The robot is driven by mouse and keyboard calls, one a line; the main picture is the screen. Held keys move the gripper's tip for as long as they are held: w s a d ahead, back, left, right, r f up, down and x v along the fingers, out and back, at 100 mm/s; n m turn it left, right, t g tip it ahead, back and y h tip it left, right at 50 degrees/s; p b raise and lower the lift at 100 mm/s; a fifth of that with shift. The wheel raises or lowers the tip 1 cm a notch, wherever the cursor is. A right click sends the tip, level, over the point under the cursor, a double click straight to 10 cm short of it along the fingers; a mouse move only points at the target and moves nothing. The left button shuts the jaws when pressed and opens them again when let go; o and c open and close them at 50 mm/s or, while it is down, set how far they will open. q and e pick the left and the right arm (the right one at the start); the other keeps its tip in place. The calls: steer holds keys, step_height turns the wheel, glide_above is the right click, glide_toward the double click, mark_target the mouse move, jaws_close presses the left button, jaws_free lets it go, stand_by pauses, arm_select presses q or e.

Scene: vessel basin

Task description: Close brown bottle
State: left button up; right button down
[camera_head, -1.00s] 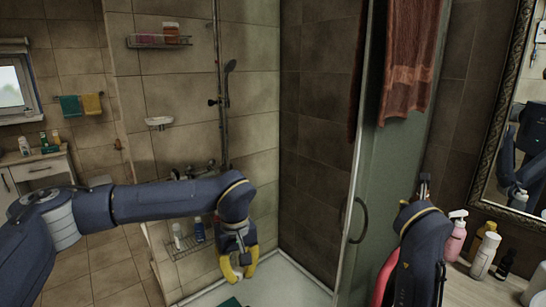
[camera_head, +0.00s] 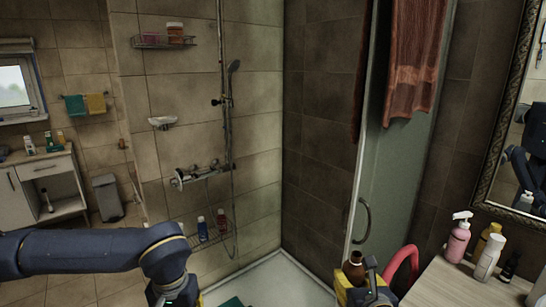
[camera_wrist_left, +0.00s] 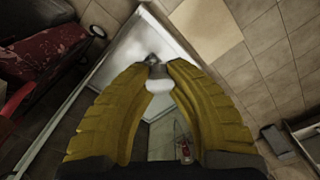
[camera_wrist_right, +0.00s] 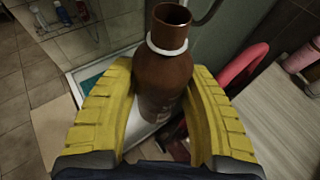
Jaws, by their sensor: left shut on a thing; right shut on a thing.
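The brown bottle (camera_wrist_right: 163,70) stands roughly upright between the fingers of my right gripper (camera_wrist_right: 163,95), which is shut on its body. Its neck is open at the top, with a white ring around it. In the head view the bottle (camera_head: 354,266) shows at the lower right, above my right gripper (camera_head: 360,292). My left gripper (camera_wrist_left: 158,75) is shut on a small white piece (camera_wrist_left: 158,86) that looks like a cap, at its fingertips. In the head view my left arm comes in low from the left, and its fingertips are below the picture edge.
A counter (camera_head: 460,285) at the right holds a pink pump bottle (camera_head: 458,238), a white bottle (camera_head: 488,257) and a small dark bottle (camera_head: 510,265). A red chair-like curve (camera_head: 402,265) is beside my right gripper. The glass shower door (camera_head: 395,170) stands behind it. A shower tray (camera_head: 285,280) lies in the middle.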

arm_select(q)
steer(key=shift+s+f, duration=0.1)
steer(key=shift+f, duration=0.05)
arm_select(e)
steer(key=shift+s+f, duration=0.15)
steer(key=shift+f, duration=0.2)
steer(key=s+a+n+y, duration=0.1)
steer(key=a+n+y, duration=0.2)
steer(key=a, duration=1.2)
steer(key=shift+r+g+y, duration=0.25)
steer(key=shift+g+y, duration=0.05)
steer(key=shift+y, duration=0.2)
